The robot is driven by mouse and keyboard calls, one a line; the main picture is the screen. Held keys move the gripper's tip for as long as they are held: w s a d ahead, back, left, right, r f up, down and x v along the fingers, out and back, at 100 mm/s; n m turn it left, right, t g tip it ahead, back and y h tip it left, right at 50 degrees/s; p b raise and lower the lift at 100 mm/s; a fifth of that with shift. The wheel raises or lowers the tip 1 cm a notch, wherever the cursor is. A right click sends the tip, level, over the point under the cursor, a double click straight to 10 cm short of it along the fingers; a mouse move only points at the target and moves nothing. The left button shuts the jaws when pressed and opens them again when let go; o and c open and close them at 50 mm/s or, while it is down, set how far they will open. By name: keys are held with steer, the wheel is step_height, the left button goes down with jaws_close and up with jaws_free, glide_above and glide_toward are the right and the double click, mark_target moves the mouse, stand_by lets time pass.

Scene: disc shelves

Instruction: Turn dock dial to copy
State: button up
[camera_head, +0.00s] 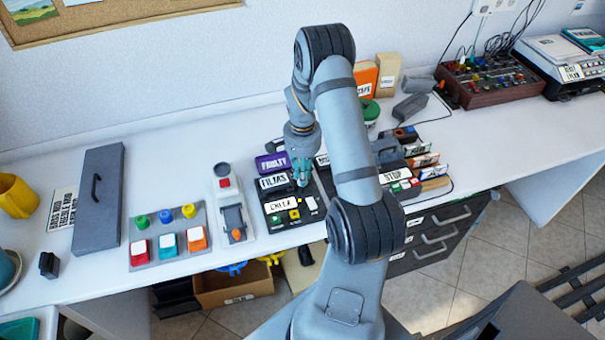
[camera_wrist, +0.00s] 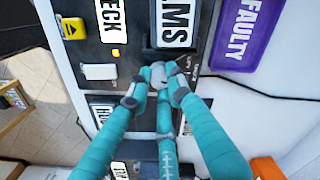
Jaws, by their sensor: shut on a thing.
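The dock is a black panel (camera_head: 274,222) with a "CHECK" label and small white and yellow controls, below a "FILMS" label (camera_head: 272,182). My gripper (camera_head: 302,180) reaches down at the panel's upper right, beside "FILMS". In the wrist view its teal fingers (camera_wrist: 160,78) close together on a small grey-white knob, which looks like the dial (camera_wrist: 158,72), just below the "FILMS" label (camera_wrist: 174,22). The fingertips cover most of the dial, so its pointer and setting cannot be read. Small print by the dial is too blurred to read.
A purple "FAULTY" box (camera_head: 272,163) stands just behind. A "STOP" box (camera_head: 394,175) is to the right of my arm. A grey lever unit (camera_head: 232,205) and a button panel (camera_head: 168,238) lie to the left. Bare white counter lies behind the button panel.

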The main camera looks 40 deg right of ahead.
jaws_close()
steer(key=shift+n, duration=0.3)
steer(key=n+b, duration=0.1)
steer(key=n, duration=0.1)
steer(key=shift+f+n, duration=0.1)
steer(key=shift+n, duration=0.2)
steer(key=n+b, duration=0.1)
steer(key=n, duration=0.4)
steer(key=shift+b, duration=0.35)
steer(key=shift+n, duration=0.4)
steer(key=o, duration=0.5)
jaws_free()
